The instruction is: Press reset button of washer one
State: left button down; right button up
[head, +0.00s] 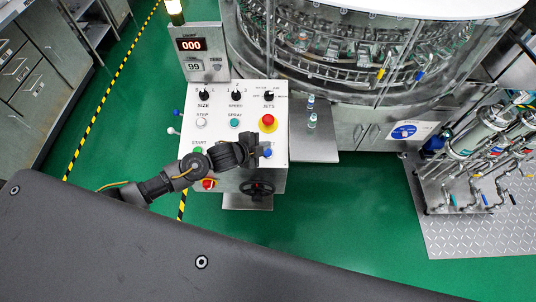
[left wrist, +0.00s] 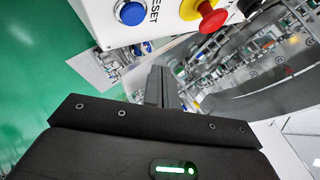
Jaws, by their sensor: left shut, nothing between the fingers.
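The white control panel of the washer (head: 218,112) stands in the middle of the head view. Its blue reset button (head: 267,153) is at the panel's lower right, beside my gripper. In the left wrist view the blue button (left wrist: 131,13), beside the label RESET, is at the top edge. My left gripper (head: 250,148) hangs over the lower right of the panel, close to the button. In the wrist view its fingers (left wrist: 161,78) are shut and empty, and appear apart from the button. My arm covers part of the panel's lower middle. My right gripper is out of view.
A red emergency knob on a yellow base (head: 267,122) sits above the reset button. A black handwheel (head: 257,189) is on the panel's front. A steel shelf with small vials (head: 312,145) is to the right, below the rotary washer (head: 370,50). A green start button (head: 198,150) is left.

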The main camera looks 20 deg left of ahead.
aim_at(268, 152)
pick_arm(q)
jog(key=f+b, duration=0.2)
jog(key=w+f+b, duration=0.1)
jog(key=f+b, duration=0.1)
jog(key=f, duration=0.1)
jog(key=shift+w+a+f, duration=0.15)
jog(key=shift+w+f, duration=0.05)
jog(key=shift+f, duration=0.15)
dwell(0.6)
dwell(1.0)
jog(key=shift+f, duration=0.15)
jog(key=shift+w+f+b, duration=0.15)
jog(key=shift+f+b, duration=0.1)
jog(key=shift+b, duration=0.1)
